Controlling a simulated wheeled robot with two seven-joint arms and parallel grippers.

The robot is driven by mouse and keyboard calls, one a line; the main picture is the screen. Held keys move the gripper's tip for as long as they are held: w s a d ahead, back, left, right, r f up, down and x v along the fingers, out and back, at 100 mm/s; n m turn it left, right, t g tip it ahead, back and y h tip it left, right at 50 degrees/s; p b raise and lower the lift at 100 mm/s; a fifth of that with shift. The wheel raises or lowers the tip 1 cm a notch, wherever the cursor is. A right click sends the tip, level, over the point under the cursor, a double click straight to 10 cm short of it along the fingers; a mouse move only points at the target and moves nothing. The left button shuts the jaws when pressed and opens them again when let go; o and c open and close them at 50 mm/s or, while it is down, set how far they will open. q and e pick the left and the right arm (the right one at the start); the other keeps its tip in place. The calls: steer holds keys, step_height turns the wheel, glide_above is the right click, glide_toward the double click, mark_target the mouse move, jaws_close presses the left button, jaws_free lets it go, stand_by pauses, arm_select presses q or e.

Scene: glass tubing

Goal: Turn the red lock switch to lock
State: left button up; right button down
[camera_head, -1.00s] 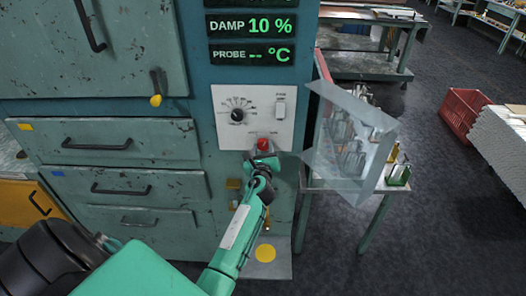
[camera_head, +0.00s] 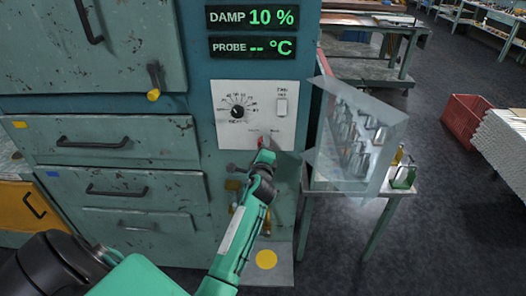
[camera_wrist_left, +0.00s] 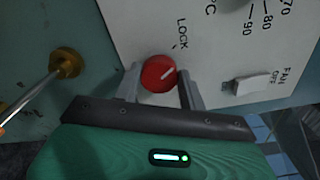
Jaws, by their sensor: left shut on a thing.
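The red lock switch (camera_wrist_left: 158,74) is a round red knob on the white control panel (camera_head: 231,95). In the left wrist view its white mark slants up and to the right, and the word LOCK stands above it. My left gripper (camera_wrist_left: 160,86) has one finger on each side of the knob and is shut on it. In the head view the gripper (camera_head: 265,144) is at the panel's lower edge and hides most of the switch, leaving a sliver of red (camera_head: 260,142). My right gripper is out of view.
A dial (camera_head: 238,112) and a fan switch (camera_head: 281,107) sit above on the panel. A brass knob (camera_wrist_left: 65,63) is beside it in the wrist view. A clear guard (camera_head: 355,135) stands right of the cabinet, over a small table with glassware.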

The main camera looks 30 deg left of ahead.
arm_select(q)
steer(key=shift+f+n+b, duration=0.15)
steer(key=shift+n+b, duration=0.3)
steer(key=shift+n, duration=0.65)
steer(key=o, duration=1)
steer(key=shift+s, duration=0.1)
steer(key=shift+b+v, duration=1.8)
steer(key=shift+v, duration=5.05)
steer(key=shift+d, duration=0.1)
